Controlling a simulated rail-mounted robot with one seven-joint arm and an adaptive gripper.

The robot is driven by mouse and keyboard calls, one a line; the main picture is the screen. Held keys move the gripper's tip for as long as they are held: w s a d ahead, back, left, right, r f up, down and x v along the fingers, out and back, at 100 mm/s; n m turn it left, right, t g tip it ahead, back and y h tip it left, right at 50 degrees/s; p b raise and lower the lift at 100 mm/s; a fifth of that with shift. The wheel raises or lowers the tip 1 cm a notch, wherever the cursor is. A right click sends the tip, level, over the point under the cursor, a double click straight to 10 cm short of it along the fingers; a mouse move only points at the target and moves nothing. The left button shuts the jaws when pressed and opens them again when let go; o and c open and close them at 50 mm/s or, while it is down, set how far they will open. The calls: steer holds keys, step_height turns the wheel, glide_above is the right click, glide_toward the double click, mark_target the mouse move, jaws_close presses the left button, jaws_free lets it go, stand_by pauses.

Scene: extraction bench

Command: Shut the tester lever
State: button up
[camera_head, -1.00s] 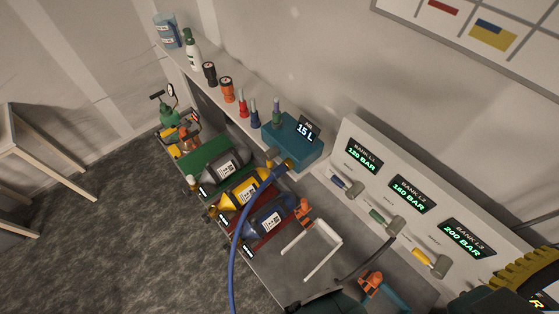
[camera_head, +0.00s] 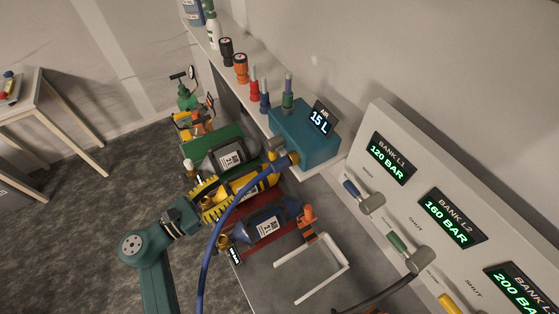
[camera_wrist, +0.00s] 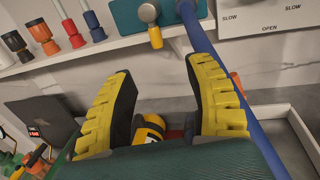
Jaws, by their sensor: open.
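The tester appears to be the teal box (camera_head: 305,135) with an "AIR 15 L" display, on the shelf end. A short grey lever with a yellowish end (camera_wrist: 154,36) hangs from its front in the wrist view; it also shows small in the head view (camera_head: 276,146). My gripper (camera_wrist: 160,68) is open and empty, its yellow-backed fingers spread wide, with the lever beyond and between the fingertips.
A blue hose (camera_head: 213,245) runs from the tester, close beside my right finger in the wrist view. Grey, yellow and blue cylinders lie below. A white panel (camera_head: 366,150) with bank levers stands right. Torches (camera_head: 240,68) and other items line the shelf.

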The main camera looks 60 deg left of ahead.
mark_target(269, 154)
steer(key=x, duration=1.6)
steer(key=shift+s+a, duration=0.1)
steer(key=shift+a, duration=0.3)
steer(key=shift+s, duration=0.1)
jaws_close()
